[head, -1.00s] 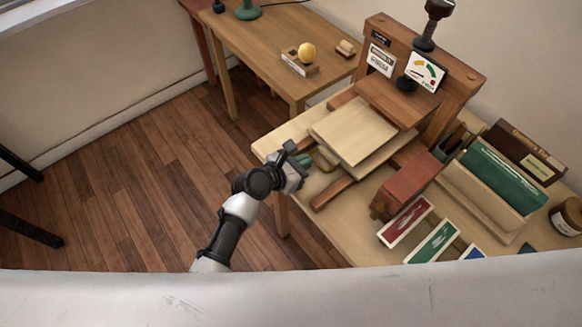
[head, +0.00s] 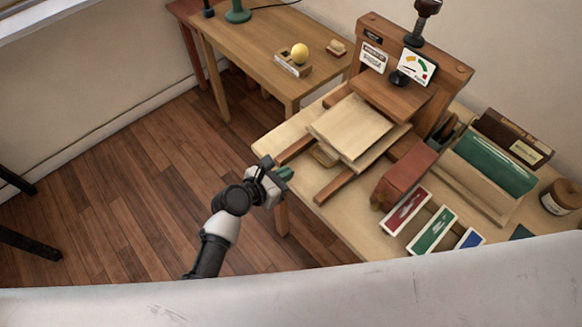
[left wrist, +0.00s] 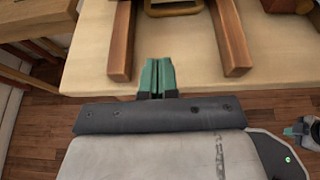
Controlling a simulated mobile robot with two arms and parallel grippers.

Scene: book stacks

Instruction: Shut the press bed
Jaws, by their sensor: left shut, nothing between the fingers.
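The wooden press (head: 440,100) stands at the back of the right-hand table. Its press bed (head: 350,127), a pale board on a wider board, sticks out toward the front left over two wooden rails (head: 333,186). A pull handle (head: 325,156) sits at the bed's front, and its brass bar shows in the left wrist view (left wrist: 175,10). My left gripper (head: 285,173), with green fingertips, is shut and empty at the table's front edge, apart from the handle. In the left wrist view its fingertips (left wrist: 157,65) point between the rails.
A reddish-brown box (head: 405,175) stands right of the bed, with colored cards (head: 432,230) before it. A book rack (head: 475,185) and a jar (head: 562,196) are farther right. A second table (head: 250,50) stands behind left.

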